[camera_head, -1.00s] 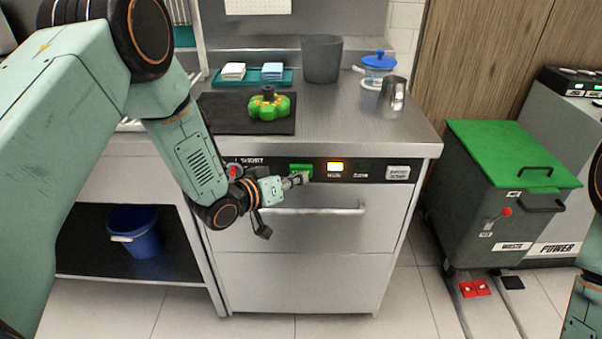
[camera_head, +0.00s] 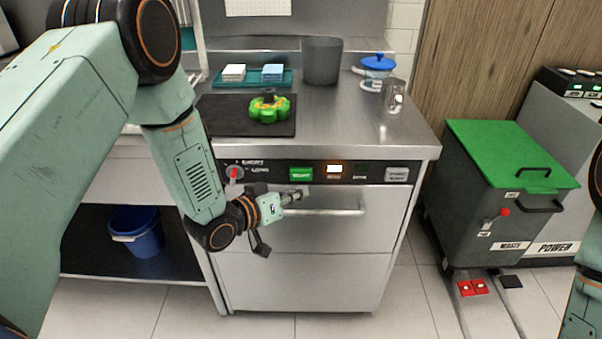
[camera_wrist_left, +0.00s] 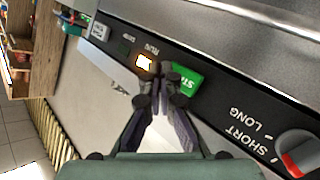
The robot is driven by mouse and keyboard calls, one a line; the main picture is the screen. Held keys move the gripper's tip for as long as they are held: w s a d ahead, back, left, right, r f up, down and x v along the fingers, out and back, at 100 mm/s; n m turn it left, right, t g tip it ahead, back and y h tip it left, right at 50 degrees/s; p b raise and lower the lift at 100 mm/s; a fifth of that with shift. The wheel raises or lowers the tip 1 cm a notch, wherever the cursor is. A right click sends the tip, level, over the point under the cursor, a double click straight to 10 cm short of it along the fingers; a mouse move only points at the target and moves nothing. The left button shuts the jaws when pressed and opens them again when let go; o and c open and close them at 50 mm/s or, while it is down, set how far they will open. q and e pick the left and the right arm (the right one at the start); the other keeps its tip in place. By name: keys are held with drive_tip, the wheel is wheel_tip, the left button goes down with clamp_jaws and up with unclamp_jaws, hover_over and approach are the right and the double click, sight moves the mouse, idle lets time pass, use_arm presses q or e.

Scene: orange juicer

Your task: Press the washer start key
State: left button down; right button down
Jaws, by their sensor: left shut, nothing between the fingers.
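The green start key (camera_head: 301,174) is on the black control strip of the washer (camera_head: 320,225), now fully uncovered in the head view. My left gripper (camera_head: 297,195) is shut and empty, with its fingertips just below the key, in front of the washer door. In the left wrist view the closed fingertips (camera_wrist_left: 162,80) overlap the edge of the green key (camera_wrist_left: 186,81); a gap in depth is hard to judge there. The run light (camera_head: 334,169) beside the key is lit and also glows in the left wrist view (camera_wrist_left: 144,62). My right gripper is out of view.
A dial (camera_head: 234,173) with a red mark is left of the key, and a pale key (camera_head: 397,174) is at the right end. The door handle (camera_head: 335,211) sticks out below the strip.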

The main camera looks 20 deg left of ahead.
use_arm(q)
drive_tip(key=shift+s+d, duration=0.2)
drive_tip(key=shift+s, duration=0.4)
drive_tip(key=shift+s+d, duration=0.15)
drive_tip(key=shift+s, duration=0.45)
drive_tip(key=s+a+f+g+y, duration=0.4)
drive_tip(key=s+f+g+y, duration=0.15)
drive_tip(key=s+f, duration=0.85)
drive_tip(key=s+a+f+g+y, duration=0.1)
drive_tip(key=s+g, duration=0.6)
drive_tip(key=s, duration=1.5)
drive_tip(key=shift+a+f, duration=0.65)
drive_tip(key=shift+f, duration=0.15)
drive_tip(key=shift+g, duration=0.25)
